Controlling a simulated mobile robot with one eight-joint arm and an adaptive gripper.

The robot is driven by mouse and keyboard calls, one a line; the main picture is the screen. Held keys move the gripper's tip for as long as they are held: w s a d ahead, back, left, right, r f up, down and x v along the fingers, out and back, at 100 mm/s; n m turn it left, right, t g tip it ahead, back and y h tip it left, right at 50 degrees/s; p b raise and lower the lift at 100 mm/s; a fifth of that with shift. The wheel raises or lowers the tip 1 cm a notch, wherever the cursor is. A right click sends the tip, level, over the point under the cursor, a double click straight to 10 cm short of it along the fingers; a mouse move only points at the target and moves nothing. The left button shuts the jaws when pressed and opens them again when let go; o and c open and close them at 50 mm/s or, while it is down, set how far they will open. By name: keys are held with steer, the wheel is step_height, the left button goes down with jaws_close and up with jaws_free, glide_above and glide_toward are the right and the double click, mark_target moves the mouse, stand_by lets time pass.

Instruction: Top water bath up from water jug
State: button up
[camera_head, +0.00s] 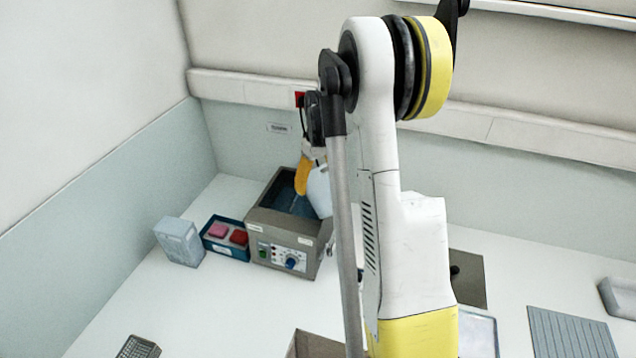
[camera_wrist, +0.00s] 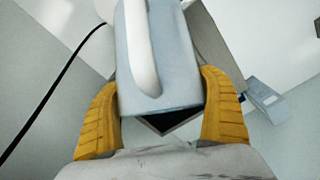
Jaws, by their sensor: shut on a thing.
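The water bath (camera_head: 283,233) is a grey-brown box with a front control panel and a dark open tank. It stands on the bench against the back wall. The pale blue-white water jug (camera_head: 319,192) is over the tank's right part and looks tilted. My gripper (camera_head: 303,178) has yellow fingers and is shut on the jug. In the wrist view the jug (camera_wrist: 165,75) with its white handle fills the middle, between both yellow fingers (camera_wrist: 160,110). Part of the dark bath opening (camera_wrist: 172,121) shows below the jug. My arm hides the bath's right surroundings. I cannot see any water stream.
A blue tray (camera_head: 222,246) with pink and red items stands left of the bath. A grey-blue container (camera_head: 180,242) is left of that. A grey ribbed mat (camera_head: 570,333) lies at the right.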

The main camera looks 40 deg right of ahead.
mark_target(323, 168)
steer(key=shift+w+r+g, duration=0.15)
steer(key=shift+w+g, duration=0.35)
steer(key=shift+g, duration=0.5)
stand_by(3.7)
steer(key=t, duration=0.1)
steer(key=s+r+t+b, duration=0.1)
steer(key=t, duration=0.2)
steer(key=shift+s+r+b, duration=0.3)
steer(key=shift+r, duration=0.1)
steer(key=t+b, duration=0.1)
steer(key=r+t+b, duration=0.1)
steer(key=t, duration=0.1)
steer(key=shift+s, duration=0.4)
steer(key=t+b, duration=0.1)
steer(key=r+t+b, duration=0.1)
steer(key=t, duration=0.1)
steer(key=shift+s, duration=0.35)
steer(key=shift+r+t+b, duration=0.45)
steer(key=shift+r+t, duration=0.1)
steer(key=shift+t, duration=0.05)
steer(key=shift+w+r, duration=0.1)
